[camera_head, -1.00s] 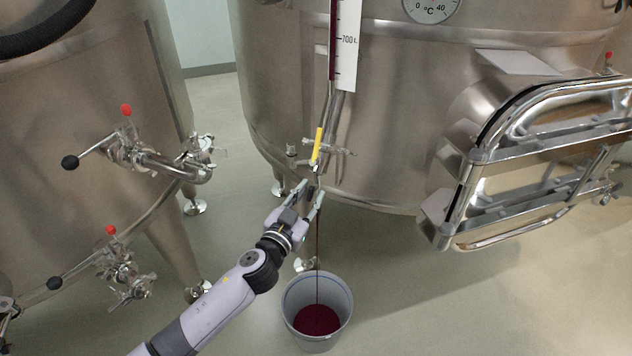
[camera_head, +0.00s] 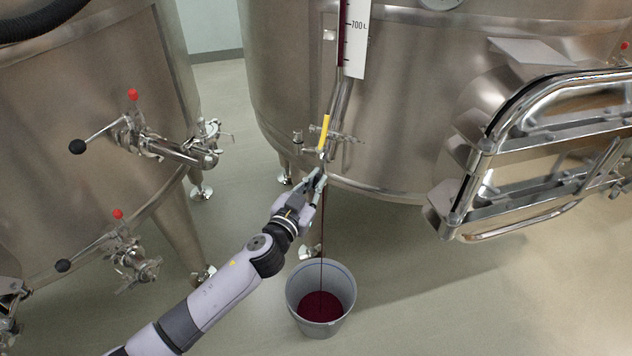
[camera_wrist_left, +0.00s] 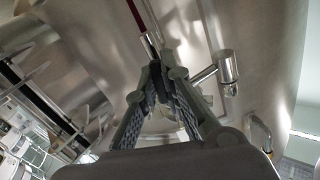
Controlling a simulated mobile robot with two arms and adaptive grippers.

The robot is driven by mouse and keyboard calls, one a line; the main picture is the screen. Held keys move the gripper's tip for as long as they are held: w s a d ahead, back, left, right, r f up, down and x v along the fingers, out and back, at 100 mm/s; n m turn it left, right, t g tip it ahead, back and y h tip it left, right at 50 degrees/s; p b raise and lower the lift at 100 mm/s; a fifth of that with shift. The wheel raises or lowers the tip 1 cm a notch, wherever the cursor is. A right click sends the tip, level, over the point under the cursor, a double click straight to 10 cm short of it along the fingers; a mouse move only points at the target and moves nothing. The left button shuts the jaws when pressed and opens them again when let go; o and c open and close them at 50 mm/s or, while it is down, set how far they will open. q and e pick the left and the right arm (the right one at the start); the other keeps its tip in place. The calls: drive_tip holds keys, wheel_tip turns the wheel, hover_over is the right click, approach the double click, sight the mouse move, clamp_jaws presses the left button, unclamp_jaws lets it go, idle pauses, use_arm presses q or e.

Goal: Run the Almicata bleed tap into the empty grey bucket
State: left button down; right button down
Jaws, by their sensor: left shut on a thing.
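The bleed tap (camera_head: 322,158) sits below a yellow lever (camera_head: 324,132) at the foot of the level gauge on the middle steel vat. My left gripper (camera_head: 319,178) is at the tap, with its fingers closed together; the wrist view shows the fingertips (camera_wrist_left: 163,75) meeting just under the gauge pipe. The small part between them is mostly hidden and seems to be the tap. A thin dark red stream (camera_head: 322,230) falls from beside the fingertips into the grey bucket (camera_head: 346,307). The bucket stands upright on the floor with dark red liquid (camera_head: 320,306) in its bottom. My right gripper is out of view.
The level gauge (camera_head: 355,40) rises above the tap, with a 700 L mark. A second vat (camera_head: 90,190) with red-knobbed valves (camera_head: 132,97) stands left. A manway door with a steel frame (camera_head: 530,160) juts out right. The floor around the bucket is open.

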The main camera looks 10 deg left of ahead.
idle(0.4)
use_arm(q)
drive_tip(key=m, duration=0.3)
drive_tip(key=shift+r+m, duration=0.1)
drive_tip(key=shift+m, duration=0.2)
drive_tip(key=m+p, duration=0.1)
drive_tip(key=m, duration=0.3)
drive_tip(key=shift+m, duration=0.3)
drive_tip(key=m, duration=0.4)
drive_tip(key=shift+m+p, duration=0.4)
drive_tip(key=shift+m, duration=1.4)
drive_tip(key=c, duration=1.7)
unclamp_jaws()
